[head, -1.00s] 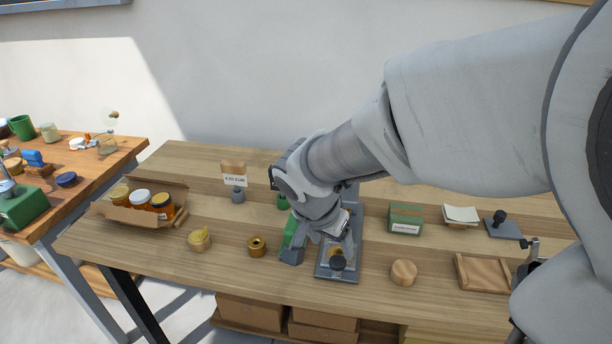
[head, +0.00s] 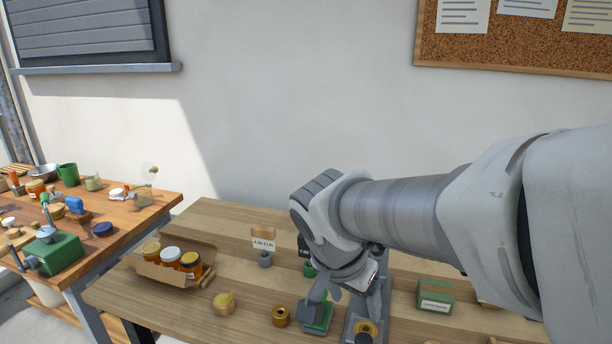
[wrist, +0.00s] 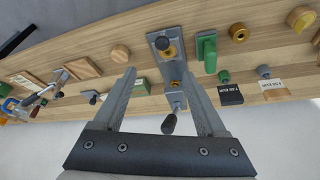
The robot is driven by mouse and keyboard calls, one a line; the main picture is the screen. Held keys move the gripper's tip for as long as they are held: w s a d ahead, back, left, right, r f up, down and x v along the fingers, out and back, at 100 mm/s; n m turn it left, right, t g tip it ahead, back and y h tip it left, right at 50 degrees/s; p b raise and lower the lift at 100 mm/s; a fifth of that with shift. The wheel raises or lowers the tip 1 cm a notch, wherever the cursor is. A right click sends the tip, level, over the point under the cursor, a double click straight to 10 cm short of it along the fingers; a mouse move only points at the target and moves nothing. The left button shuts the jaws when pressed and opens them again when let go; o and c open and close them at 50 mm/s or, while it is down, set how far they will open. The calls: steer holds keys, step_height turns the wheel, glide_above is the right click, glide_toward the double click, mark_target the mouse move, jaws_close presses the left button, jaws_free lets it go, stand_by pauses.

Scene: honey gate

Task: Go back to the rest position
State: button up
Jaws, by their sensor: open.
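My gripper (head: 345,292) is above the wooden bench in the head view, beside a grey clamp-like fixture (head: 362,328) with a brass piece on it. My arm reaches in from the right and hides part of the bench. In the wrist view my gripper (wrist: 160,74) has its two fingers spread wide apart. Nothing is held between them. The grey fixture (wrist: 160,41) with its brass piece and dark knobs shows beyond and between the fingers. The fingers look clear of it.
Brass and yellow round pieces, a price sign (head: 264,240) and a cardboard tray (head: 150,270) of jars stand farther left. A green box (head: 435,296) stands right. A second bench (head: 130,218) is at left.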

steer(key=s+d+r+n+t+y+p, duration=0.1)
steer(key=s+d+r+n+p, duration=0.2)
steer(key=s+r+n+p, duration=0.1)
steer(key=s+d+r+n+t+y+p, duration=0.1)
steer(key=s+d+r+n+p, duration=0.1)
steer(key=s+r, duration=0.4)
steer(key=shift+s+d+r+n+y+p, duration=0.2)
steer(key=shift+d+r+n+y+p, duration=0.2)
steer(key=shift+r+n+p, duration=0.5)
steer(key=shift+f, duration=0.1)
